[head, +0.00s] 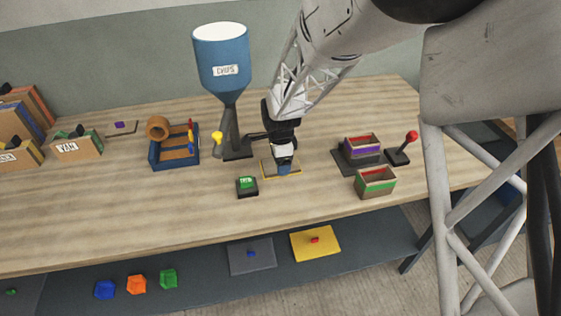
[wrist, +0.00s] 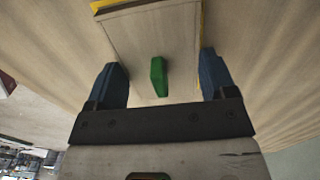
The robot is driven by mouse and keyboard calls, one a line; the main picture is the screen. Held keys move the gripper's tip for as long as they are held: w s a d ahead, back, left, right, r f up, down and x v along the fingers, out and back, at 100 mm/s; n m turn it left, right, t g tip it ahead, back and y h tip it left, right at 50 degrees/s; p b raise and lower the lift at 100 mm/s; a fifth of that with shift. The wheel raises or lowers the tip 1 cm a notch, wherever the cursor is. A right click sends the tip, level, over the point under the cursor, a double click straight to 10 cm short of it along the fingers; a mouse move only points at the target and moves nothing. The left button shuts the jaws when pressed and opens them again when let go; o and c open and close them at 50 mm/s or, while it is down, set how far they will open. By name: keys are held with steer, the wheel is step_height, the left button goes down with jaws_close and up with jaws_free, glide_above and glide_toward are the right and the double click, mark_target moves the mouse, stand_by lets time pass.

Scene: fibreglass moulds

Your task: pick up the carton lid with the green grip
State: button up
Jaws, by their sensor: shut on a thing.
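The carton lid (wrist: 178,32) is a flat, pale tan panel with a green grip (wrist: 157,76) standing on its face in the wrist view. My gripper (wrist: 162,82) has its blue fingers on either side of the lid, shut on its edges, with the green grip between them and clear of both. In the head view my gripper (head: 284,168) is low over a yellow-edged place (head: 265,170) on the table; the lid is mostly hidden there. A yellow edge also shows behind the lid in the wrist view.
An open carton with a green band (head: 375,188) and one with a purple band (head: 362,154) stand to the right, near a red-knobbed lever (head: 410,138). A blue hopper (head: 222,60) stands behind left. A small dark box (head: 247,192) is close in front left.

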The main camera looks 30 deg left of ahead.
steer(key=shift+r, duration=0.65)
step_height(320, 180, up, 2)
steer(key=shift+r, duration=0.1)
steer(key=s+d, duration=0.3)
steer(key=s+d+r, duration=0.1)
steer(key=s+d, duration=0.7)
steer(key=shift+d+r, duration=0.15)
steer(key=shift+d, duration=0.1)
steer(key=w+d+r, duration=0.2)
steer(key=w, duration=0.7)
steer(key=w+d+r, duration=0.3)
steer(key=w, duration=0.7)
steer(key=w+d+r, duration=0.2)
steer(key=w+d, duration=0.1)
steer(key=w, duration=0.7)
steer(key=shift+r, duration=0.4)
steer(key=shift+s+f, duration=0.1)
steer(key=shift+f, duration=0.15)
steer(key=shift+f, duration=2.5)
